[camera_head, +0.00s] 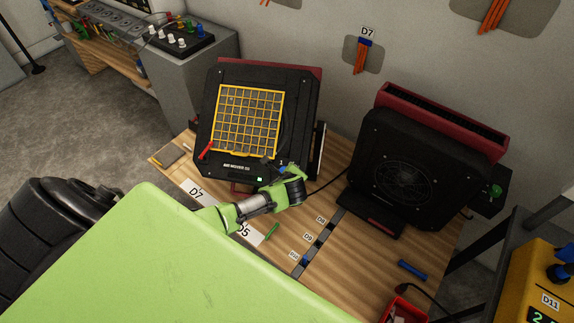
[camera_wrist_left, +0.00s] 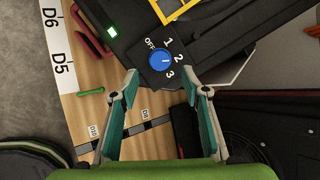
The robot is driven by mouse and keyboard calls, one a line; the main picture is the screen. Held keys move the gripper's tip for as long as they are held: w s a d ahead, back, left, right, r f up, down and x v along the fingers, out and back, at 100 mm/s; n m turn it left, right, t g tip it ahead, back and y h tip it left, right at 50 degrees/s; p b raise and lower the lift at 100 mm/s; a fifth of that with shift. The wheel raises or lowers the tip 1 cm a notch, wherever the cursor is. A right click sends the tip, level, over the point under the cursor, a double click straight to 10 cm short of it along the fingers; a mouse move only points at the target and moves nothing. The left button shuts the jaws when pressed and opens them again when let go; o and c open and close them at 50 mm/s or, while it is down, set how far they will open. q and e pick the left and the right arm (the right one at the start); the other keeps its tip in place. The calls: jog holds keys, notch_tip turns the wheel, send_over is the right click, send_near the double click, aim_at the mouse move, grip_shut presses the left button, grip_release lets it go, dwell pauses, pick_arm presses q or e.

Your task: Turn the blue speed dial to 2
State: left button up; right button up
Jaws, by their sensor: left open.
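The blue speed dial (camera_wrist_left: 159,60) sits on the black front of the air mover (camera_head: 228,150), with OFF, 1, 2 and 3 printed around it. A small pale mark shows on the dial, but I cannot tell clearly which label it points to. In the head view the dial (camera_head: 281,169) is small and partly hidden by my gripper. My left gripper (camera_wrist_left: 160,80) is open and empty, its two teal-padded fingers spread to either side just short of the dial, apart from it. In the head view the left gripper (camera_head: 277,166) is at the machine's lower right. My right gripper is out of view.
A small green light (camera_wrist_left: 112,31) glows beside the dial. A red lever (camera_head: 206,151) stands at the yellow grille's (camera_head: 248,120) lower left. A second black fan (camera_head: 405,165) stands to the right on the wooden table. A green marker (camera_head: 272,231) and blue piece (camera_head: 411,269) lie on the table.

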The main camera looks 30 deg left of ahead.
pick_arm(q)
jog(key=shift+v, duration=2.8)
jog(key=shift+f, duration=0.1)
